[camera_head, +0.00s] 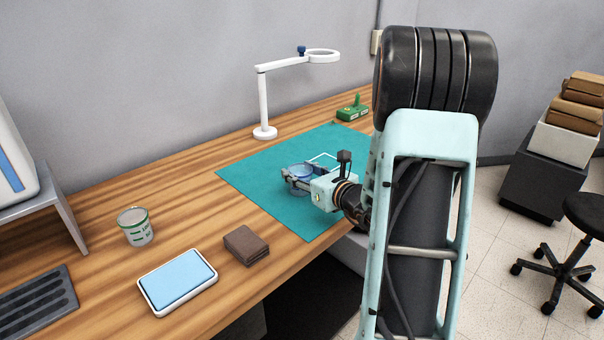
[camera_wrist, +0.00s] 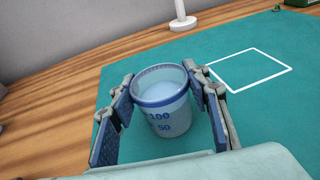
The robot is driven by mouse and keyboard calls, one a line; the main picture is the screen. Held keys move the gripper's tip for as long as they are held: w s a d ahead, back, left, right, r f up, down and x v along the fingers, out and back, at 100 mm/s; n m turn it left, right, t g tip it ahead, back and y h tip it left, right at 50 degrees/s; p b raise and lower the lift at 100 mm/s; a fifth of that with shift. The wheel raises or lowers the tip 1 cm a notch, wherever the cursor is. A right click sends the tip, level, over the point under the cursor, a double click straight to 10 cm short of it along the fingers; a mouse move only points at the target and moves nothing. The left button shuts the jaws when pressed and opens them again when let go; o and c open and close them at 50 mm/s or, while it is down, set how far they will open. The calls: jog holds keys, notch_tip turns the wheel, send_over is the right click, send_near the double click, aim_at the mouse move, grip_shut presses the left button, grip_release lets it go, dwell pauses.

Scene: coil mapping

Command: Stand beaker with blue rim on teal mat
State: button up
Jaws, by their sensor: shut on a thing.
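The beaker with the blue rim (camera_wrist: 165,112) is between the fingers of my gripper (camera_wrist: 165,104) in the wrist view. It looks upright, with blue 100 and 50 marks on its side. My gripper is shut on it. The teal mat (camera_head: 255,180) lies on the wooden bench, and it also shows in the wrist view (camera_wrist: 275,115). In the head view my gripper (camera_head: 296,180) and the beaker (camera_head: 299,171) are over the mat. I cannot tell whether the beaker's base touches the mat. A white square outline (camera_wrist: 248,70) is on the mat, right of and beyond the beaker.
A white ring lamp (camera_head: 264,131) stands behind the mat. A green device (camera_head: 352,109) is at its far corner. Mat around the square is clear.

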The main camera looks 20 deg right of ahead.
jog(key=shift+f+b, duration=0.2)
jog(key=shift+b, duration=0.1)
jog(key=o, duration=1.1)
jog(key=shift+r, duration=0.2)
jog(key=shift+r+p, duration=0.15)
jog(key=shift+p, duration=0.25)
jog(key=v, duration=1.2)
jog(key=shift+f, duration=0.2)
